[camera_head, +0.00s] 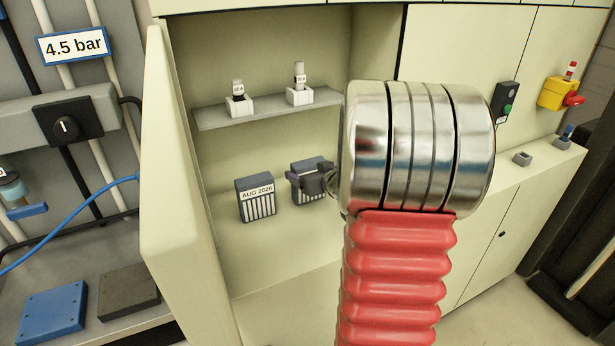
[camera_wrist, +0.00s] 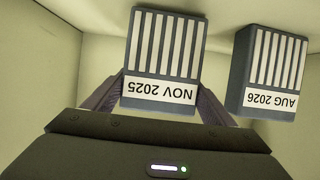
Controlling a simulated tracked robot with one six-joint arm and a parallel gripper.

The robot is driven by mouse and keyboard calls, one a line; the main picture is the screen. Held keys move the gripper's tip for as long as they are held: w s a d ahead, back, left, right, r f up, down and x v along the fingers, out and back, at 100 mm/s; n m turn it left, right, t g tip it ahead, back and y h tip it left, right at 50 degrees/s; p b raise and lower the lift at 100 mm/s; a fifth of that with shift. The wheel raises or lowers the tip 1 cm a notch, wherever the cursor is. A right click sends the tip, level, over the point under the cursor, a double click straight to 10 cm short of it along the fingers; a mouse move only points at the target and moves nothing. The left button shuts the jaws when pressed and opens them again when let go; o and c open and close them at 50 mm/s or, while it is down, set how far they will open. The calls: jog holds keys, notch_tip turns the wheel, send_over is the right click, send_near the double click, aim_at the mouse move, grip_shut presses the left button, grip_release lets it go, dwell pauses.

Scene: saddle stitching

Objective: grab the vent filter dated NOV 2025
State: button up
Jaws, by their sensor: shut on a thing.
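The vent filter labelled NOV 2025 (camera_wrist: 160,55) is a dark grey block with white vertical slats, upside down in the wrist view. My gripper (camera_wrist: 160,98) is shut on it, with a finger at each side. In the head view the same filter (camera_head: 308,168) is in the open cabinet, partly hidden by my gripper (camera_head: 315,180); its label is covered there. The other vent filter, labelled AUG 2026 (camera_head: 256,198), stands to its left in the head view. The AUG 2026 filter (camera_wrist: 274,72) is on the right in the wrist view, apart from my gripper.
A grey shelf (camera_head: 270,112) above the filters carries two small white holders with cylindrical parts. The cabinet's open door (camera_head: 175,190) stands at the left. My arm hides the cabinet's right side. A 4.5 bar sign (camera_head: 73,46) hangs at the far left.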

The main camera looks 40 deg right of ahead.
notch_tip(320, 180, up, 9)
jog(key=shift+r, duration=0.2)
dwell(0.3)
jog(key=shift+s, duration=0.15)
dwell(0.4)
